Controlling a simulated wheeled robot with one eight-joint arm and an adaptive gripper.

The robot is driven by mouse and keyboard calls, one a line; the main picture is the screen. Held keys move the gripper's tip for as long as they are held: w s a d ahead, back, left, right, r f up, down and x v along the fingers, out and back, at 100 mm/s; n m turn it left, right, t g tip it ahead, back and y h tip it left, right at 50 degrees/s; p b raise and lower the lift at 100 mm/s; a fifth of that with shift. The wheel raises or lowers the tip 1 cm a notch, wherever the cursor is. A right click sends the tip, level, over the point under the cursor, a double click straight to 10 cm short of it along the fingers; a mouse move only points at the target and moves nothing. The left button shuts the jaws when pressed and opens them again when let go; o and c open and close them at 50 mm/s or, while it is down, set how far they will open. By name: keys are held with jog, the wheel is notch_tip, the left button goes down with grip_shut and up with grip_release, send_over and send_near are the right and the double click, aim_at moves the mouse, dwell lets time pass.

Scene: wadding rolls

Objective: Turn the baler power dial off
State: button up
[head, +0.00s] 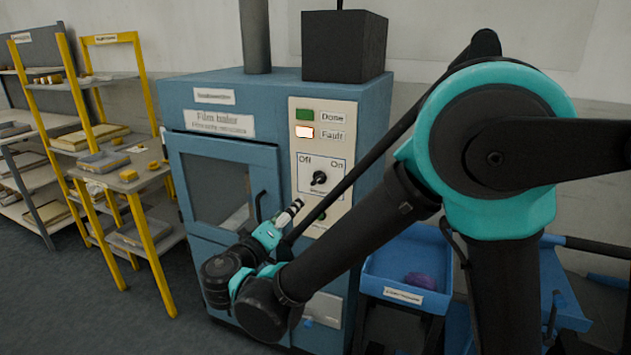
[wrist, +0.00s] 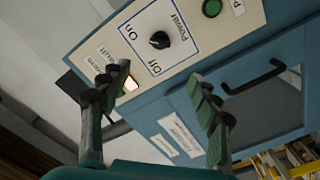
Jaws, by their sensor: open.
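The power dial (head: 319,178) is a black knob on the cream control panel of the blue film baler, between the words Off at left and On at right. In the wrist view the dial (wrist: 160,40) shows beyond the fingertips, with the panel turned. A small pale mark shows on the knob, but I cannot tell surely which word it points at. My gripper (head: 291,212) is in front of the baler, below and left of the dial and apart from it. In the wrist view my gripper (wrist: 165,90) has its two fingers spread, with nothing between them.
The pale Fault lamp (head: 305,132) looks lit below the green Done lamp (head: 305,115). The baler door (head: 222,180) has a black handle (wrist: 253,76). Yellow-framed shelves (head: 150,235) stand at left. A blue cart (head: 405,268) with a purple item stands at right.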

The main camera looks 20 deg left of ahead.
aim_at(316, 181)
jog(key=w, duration=0.5)
jog(key=w+d, duration=0.1)
jog(key=w, duration=1.1)
jog(key=shift+d, duration=0.2)
jog(key=shift+c, duration=0.6)
jog(key=c, duration=1)
jog(key=shift+c, duration=0.2)
